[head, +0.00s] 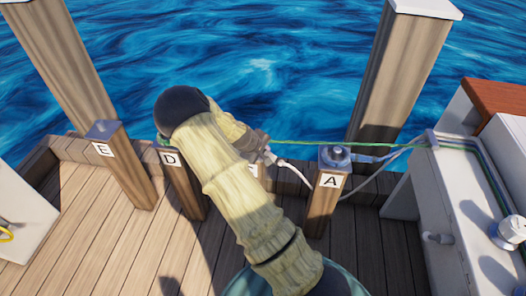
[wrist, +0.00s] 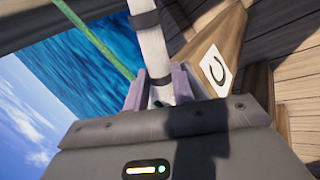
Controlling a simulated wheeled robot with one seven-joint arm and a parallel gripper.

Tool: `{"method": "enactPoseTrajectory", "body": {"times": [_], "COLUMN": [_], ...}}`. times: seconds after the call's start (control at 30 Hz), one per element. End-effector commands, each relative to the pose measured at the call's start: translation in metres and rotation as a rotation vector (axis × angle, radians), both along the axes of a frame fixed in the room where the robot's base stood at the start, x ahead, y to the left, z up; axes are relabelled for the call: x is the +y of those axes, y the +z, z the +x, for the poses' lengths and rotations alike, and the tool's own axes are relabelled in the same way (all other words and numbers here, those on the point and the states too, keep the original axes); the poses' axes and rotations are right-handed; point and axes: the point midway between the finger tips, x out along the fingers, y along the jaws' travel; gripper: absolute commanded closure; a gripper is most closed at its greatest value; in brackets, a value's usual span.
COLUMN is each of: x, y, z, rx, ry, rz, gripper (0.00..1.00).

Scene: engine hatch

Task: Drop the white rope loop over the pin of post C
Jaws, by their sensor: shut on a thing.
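My gripper (head: 264,150) is shut on the white rope (head: 292,172), just behind my forearm in the head view. In the wrist view, the jaws (wrist: 160,92) close around the thick white rope (wrist: 150,45), which has dark bands. The wooden post labelled C (wrist: 217,72) stands beside the jaws to the right in the wrist view, tilted in the picture. Its pin does not show there. In the head view my arm covers most of the space between posts D and A. The loop's opening cannot be made out.
Post E (head: 104,150), post D (head: 171,160) and post A (head: 330,181) stand along the dock edge. A green rope (head: 310,143) stretches from near D to the boat (head: 455,200) at right. Tall pilings stand behind.

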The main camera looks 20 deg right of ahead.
Motion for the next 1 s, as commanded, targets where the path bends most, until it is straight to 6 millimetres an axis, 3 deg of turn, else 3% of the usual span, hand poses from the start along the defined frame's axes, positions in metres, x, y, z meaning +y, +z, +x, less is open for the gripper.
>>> {"method": "enactPoseTrajectory", "body": {"times": [0.33, 0.37, 0.47, 0.5, 1.0], "x": [-0.0003, -0.0003, 0.0001, 0.0005, 0.0051], "y": [-0.001, -0.001, -0.0013, -0.0018, -0.0057], "z": [0.0005, 0.0005, 0.0002, 0.0, -0.0017], "rx": [-0.002, -0.002, -0.001, 0.0, 0.009], "ry": [0.0, 0.0, 0.0, 0.0, 0.006], "rz": [0.0, 0.0, 0.001, 0.001, 0.004], "gripper": [1.0, 0.71, 0.52, 0.5, 0.5]}}
